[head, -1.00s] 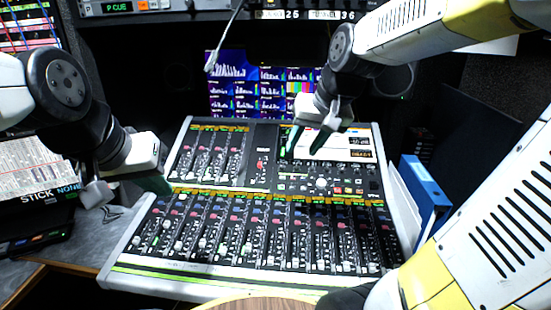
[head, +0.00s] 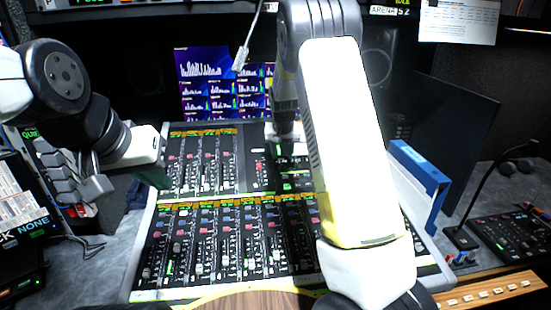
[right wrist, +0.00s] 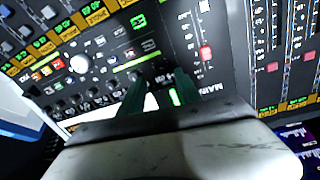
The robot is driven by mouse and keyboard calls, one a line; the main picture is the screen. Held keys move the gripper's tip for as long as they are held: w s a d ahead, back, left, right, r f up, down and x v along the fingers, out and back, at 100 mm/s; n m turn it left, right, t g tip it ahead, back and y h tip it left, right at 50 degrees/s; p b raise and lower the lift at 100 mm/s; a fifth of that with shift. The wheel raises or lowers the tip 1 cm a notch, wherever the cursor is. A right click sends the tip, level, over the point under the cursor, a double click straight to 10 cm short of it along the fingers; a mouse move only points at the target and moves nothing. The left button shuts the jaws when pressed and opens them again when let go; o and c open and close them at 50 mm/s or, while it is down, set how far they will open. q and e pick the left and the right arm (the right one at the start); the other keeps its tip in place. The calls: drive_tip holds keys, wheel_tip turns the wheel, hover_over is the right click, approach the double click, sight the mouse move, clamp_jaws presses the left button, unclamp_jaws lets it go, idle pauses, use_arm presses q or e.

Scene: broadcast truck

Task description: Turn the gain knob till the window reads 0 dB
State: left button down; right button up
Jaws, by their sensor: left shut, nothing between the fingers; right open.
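The mixing console (head: 158,215) fills the middle of the head view. A large pale round knob (right wrist: 79,63) shows in the right wrist view on the console's control panel; I cannot tell whether it is the gain knob. My right arm hides this area in the head view. My right gripper (right wrist: 162,92) is open and empty over the panel, its dark green fingers left of the red MAIN fader (right wrist: 206,53), apart from the pale knob. The gain window's reading is not legible now. My left gripper (head: 155,176) is shut and empty over the console's left edge.
A blue binder (head: 420,168) stands right of the console. Further right are a gooseneck microphone (head: 480,190) and a black keypad panel (head: 515,240). A cable plug (head: 239,60) hangs before the monitors (head: 205,80).

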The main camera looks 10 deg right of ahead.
sight(282, 165)
drive_tip(key=x, duration=0.6)
clamp_jaws()
